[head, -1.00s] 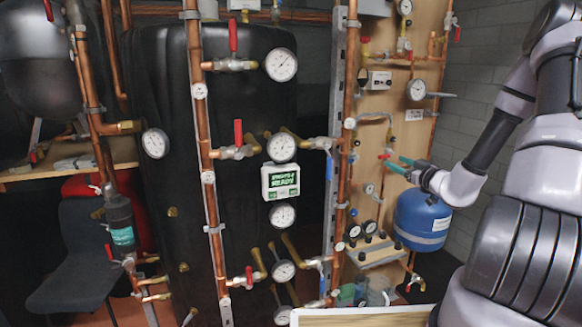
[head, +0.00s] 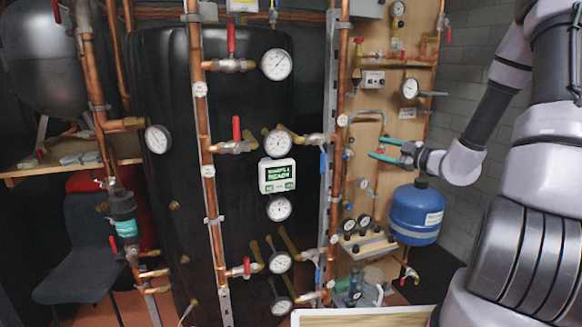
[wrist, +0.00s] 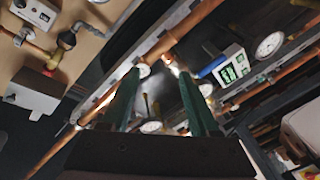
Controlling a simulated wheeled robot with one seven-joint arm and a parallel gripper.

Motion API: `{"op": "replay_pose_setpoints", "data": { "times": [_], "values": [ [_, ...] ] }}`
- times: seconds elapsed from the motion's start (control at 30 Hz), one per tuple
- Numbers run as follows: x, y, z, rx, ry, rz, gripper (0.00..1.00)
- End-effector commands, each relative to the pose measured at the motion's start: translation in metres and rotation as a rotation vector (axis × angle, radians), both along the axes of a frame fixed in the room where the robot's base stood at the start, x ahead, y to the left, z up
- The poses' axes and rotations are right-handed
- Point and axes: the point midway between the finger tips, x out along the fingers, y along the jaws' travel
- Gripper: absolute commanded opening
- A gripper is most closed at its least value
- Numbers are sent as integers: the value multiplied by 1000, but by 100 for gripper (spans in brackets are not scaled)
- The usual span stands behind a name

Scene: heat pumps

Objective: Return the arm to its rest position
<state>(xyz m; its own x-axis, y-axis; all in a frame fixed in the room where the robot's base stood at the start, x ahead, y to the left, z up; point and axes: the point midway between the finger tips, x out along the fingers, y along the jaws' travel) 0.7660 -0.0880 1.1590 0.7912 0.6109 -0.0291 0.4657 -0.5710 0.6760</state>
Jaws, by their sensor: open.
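My gripper (head: 386,149) is at the right in the head view, at the end of my raised arm. Its two teal fingers point left toward the copper pipes and the wooden panel. The wrist view shows the fingers (wrist: 160,92) apart with nothing between them. The gripper appears to be in front of the panel, above the blue tank (head: 417,213). I cannot tell its exact distance from the panel.
A copper pipe (head: 337,187) on a metal rail runs upright left of the gripper. A black tank (head: 165,75) with several gauges and red-handled valves stands further left. A small display box (head: 277,176) hangs on it. A light board edge (head: 362,317) lies at the bottom.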

Motion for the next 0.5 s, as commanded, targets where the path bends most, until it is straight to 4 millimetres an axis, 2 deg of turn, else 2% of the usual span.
{"op": "replay_pose_setpoints", "data": {
  "times": [0.17,0.27,0.4,0.5],
  "values": [
    [-28,43,29,-310,-199,199,62],
    [-55,71,46,-547,-379,357,62],
    [-107,107,68,-950,-741,637,62],
    [-145,119,78,-1220,-1032,840,62]
  ]
}}
